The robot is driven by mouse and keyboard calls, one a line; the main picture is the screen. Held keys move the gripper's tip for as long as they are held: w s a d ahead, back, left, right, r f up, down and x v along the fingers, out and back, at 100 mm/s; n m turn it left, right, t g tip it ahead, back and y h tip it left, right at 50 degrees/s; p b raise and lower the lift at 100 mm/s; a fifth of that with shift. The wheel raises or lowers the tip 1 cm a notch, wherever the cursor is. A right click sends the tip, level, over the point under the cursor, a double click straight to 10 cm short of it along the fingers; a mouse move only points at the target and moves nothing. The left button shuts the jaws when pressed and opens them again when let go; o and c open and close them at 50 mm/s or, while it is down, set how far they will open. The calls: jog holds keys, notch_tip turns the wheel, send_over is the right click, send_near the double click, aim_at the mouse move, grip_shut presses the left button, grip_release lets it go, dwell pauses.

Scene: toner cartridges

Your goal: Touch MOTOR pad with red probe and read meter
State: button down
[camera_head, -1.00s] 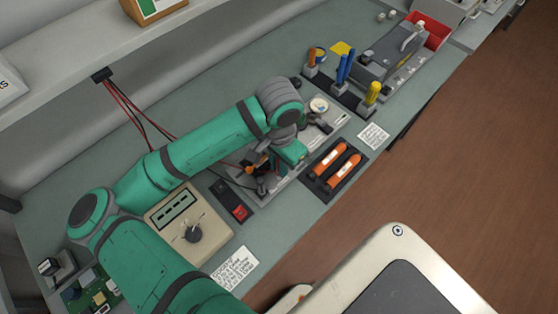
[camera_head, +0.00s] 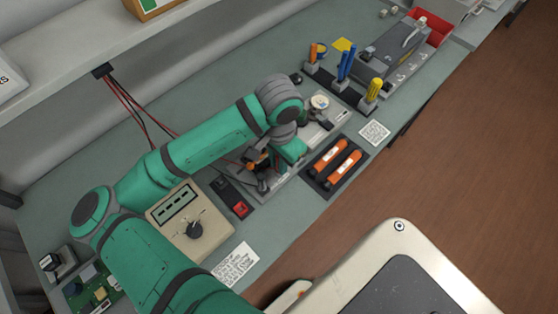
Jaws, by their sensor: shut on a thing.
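My gripper (camera_head: 261,168) is low over a grey fixture board (camera_head: 272,190) and shut on what appears to be the red probe, as a thin red lead runs to it. The probe is mostly hidden by the gripper and wrist, and I cannot tell whether its tip touches the board. The MOTOR pad cannot be made out; its label is too small or hidden.
A black tray (camera_head: 324,188) with two orange cylinders lies right of the board. A black block with a red switch (camera_head: 239,208) sits between meter and board. Upright tools (camera_head: 345,68) and a grey machine (camera_head: 390,48) stand at the back. Red and black cables (camera_head: 130,112) hang from the shelf.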

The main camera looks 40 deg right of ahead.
jog(key=shift+s+f, duration=0.1)
jog(key=shift+f, duration=0.6)
dwell(1.3)
jog(key=shift+r, duration=0.1)
jog(key=shift+r, duration=3.45)
